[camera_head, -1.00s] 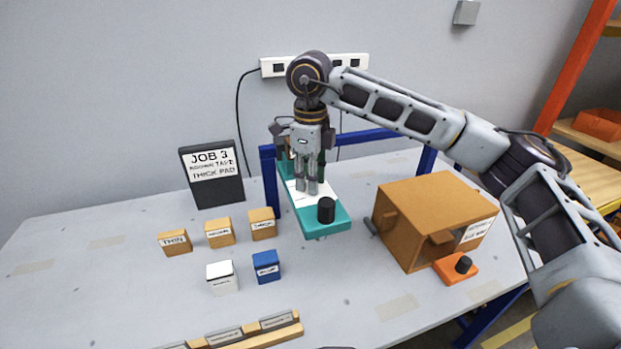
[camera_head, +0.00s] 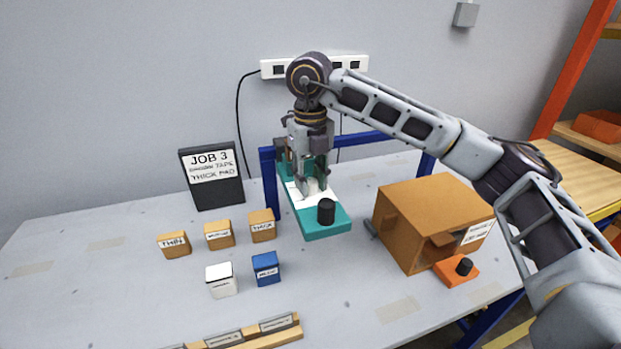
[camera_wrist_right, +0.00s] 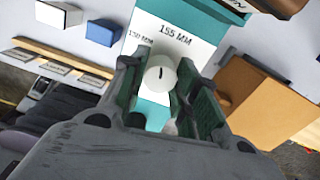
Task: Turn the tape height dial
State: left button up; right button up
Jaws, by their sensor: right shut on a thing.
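The tape height dial (camera_wrist_right: 160,73) is a pale round knob with a short black mark, on a white scale plate (camera_wrist_right: 175,32) marked 155 MM and 130 MM. The mark points up toward the 155 MM label in the right wrist view. My right gripper (camera_head: 311,192) points down over the teal device (camera_head: 318,232), and in the wrist view its green-padded fingers (camera_wrist_right: 158,88) are shut on the dial from both sides. My left gripper is not in view.
A black knob (camera_head: 326,211) stands at the front of the teal device. A brown box (camera_head: 398,235) and an orange base (camera_head: 470,275) stand to the right. Small wooden, white and blue (camera_head: 266,268) blocks lie to the left. A black JOB 3 sign (camera_head: 216,190) stands behind.

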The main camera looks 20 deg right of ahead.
aim_at(311, 181)
jog(key=shift+r+m, duration=0.1)
jog(key=shift+m, duration=1.5)
jog(key=o, duration=1)
jog(key=shift+o, duration=0.2)
notch_tip(311, 181, up, 12)
dwell(0.5)
